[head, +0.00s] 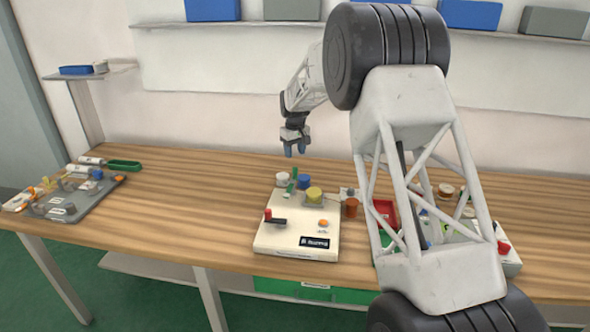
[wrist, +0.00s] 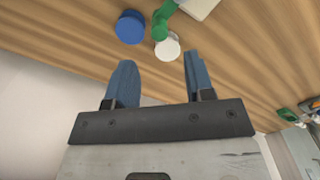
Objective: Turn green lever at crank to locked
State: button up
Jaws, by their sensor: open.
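The green lever (head: 291,187) is a small green part at the back of a cream panel (head: 268,240), between a white knob (head: 282,178) and a blue knob (head: 304,182). My gripper (head: 294,152) hangs above and behind these knobs, fingers pointing down, apart from the panel. In the wrist view, the green lever (wrist: 160,24) lies beyond my open blue fingers (wrist: 158,65), with the blue knob (wrist: 130,27) and white knob (wrist: 168,47) beside it. Nothing is between the fingers. I cannot read any crank or locked marking.
The panel also has a yellow knob (head: 314,194), a red-tipped black lever (head: 270,215) and an orange button (head: 323,223). A grey tray (head: 90,200) with several small items lies at left. Bare wooden table separates tray and panel. My arm hides part of the right side.

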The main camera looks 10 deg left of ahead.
aim_at(295, 167)
jog(key=shift+f, duration=0.1)
jog(key=shift+f, duration=3.8)
grip_shut()
